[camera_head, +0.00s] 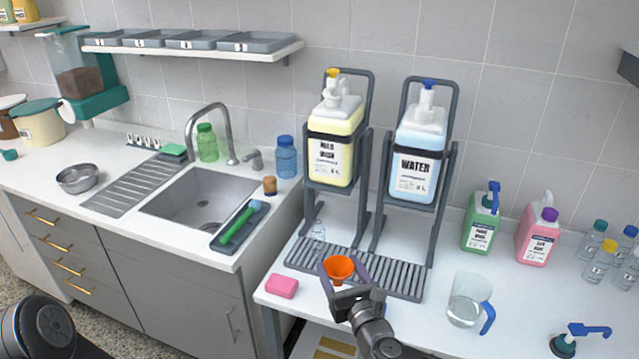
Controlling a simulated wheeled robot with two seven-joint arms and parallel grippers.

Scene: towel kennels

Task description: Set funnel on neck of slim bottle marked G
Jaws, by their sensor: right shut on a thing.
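My right gripper (342,272) comes in from the bottom and is shut on the orange funnel (338,267), with a finger on each side of its cone. The funnel's wide mouth faces up toward the camera, and its spout is hidden. A clear slim bottle (319,231) stands on the grey slatted rack, just behind and left of the funnel. The funnel looks apart from this bottle's top. I cannot read a G on the bottle, and its lower part is hard to make out. My left gripper is not in view.
Jugs of yellow liquid (334,150) and blue liquid (415,160) hang in dark stands behind the rack (405,284). A pink sponge (282,286) lies left of the gripper. A clear pitcher (466,300) stands to the right. Several capped bottles stand at far right.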

